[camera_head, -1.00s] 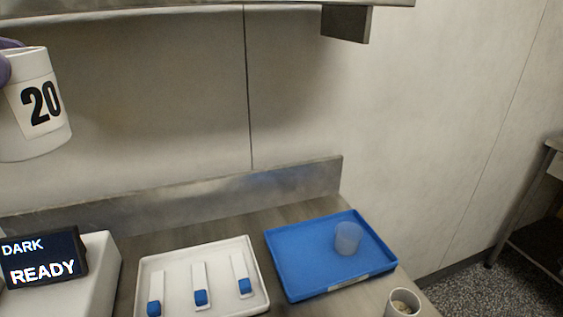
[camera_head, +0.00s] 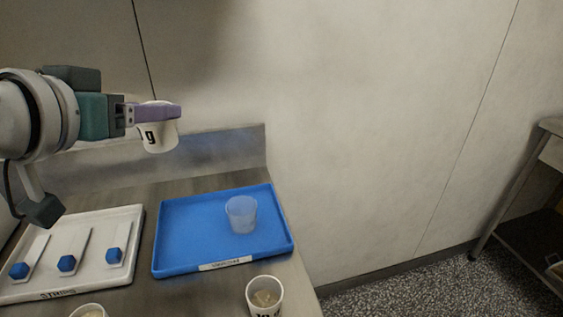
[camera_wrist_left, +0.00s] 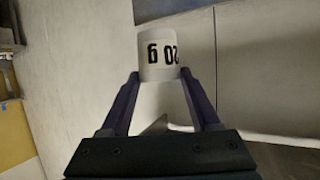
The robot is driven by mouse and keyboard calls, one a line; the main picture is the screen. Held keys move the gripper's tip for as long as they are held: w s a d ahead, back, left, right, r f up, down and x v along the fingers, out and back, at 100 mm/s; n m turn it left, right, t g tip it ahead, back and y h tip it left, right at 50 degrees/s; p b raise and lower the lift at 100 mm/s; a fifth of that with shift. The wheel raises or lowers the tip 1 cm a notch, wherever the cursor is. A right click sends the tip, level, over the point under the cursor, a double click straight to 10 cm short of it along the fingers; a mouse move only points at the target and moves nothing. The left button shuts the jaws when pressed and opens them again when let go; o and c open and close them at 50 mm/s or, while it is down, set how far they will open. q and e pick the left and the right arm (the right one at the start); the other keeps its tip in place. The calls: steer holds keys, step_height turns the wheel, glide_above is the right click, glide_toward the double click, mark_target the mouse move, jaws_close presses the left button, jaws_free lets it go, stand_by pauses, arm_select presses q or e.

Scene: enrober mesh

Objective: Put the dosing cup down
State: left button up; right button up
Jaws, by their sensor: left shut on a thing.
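A white dosing cup (camera_head: 158,136) with dark lettering is held up in the air in front of the back wall, left in the head view. My left gripper (camera_head: 160,112) has its purple fingers shut on the cup near its rim. In the left wrist view the cup (camera_wrist_left: 159,55) sits between the fingertips and reads "20 g" upside down. The cup is clear of the bench; its contents are hidden. A blue tray (camera_head: 180,238) with a label on its front edge lies below and to the right. My right gripper is not in view.
A translucent cup (camera_head: 241,214) stands on the blue tray's right half; its left half is bare. A white tray (camera_head: 134,215) holds three blue-tipped white strips. A cup with pale contents (camera_head: 265,296) stands near the bench's front right, another (camera_head: 89,311) at the bottom edge.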

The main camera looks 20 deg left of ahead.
arm_select(q)
steer(key=shift+w+d+f+n+y, duration=0.15)
steer(key=shift+d+f+y, duration=0.1)
steer(key=shift+f, duration=0.15)
steer(key=shift+w+d+f+n+y, duration=0.1)
steer(key=shift+d+f+n+y, duration=0.05)
steer(key=shift+f+y, duration=0.15)
steer(key=b, duration=0.5)
glide_above(193, 250)
step_height(193, 250, down, 16)
steer(key=shift+f, duration=0.1)
steer(key=shift+f+b, duration=0.4)
steer(key=shift+f, duration=1.4)
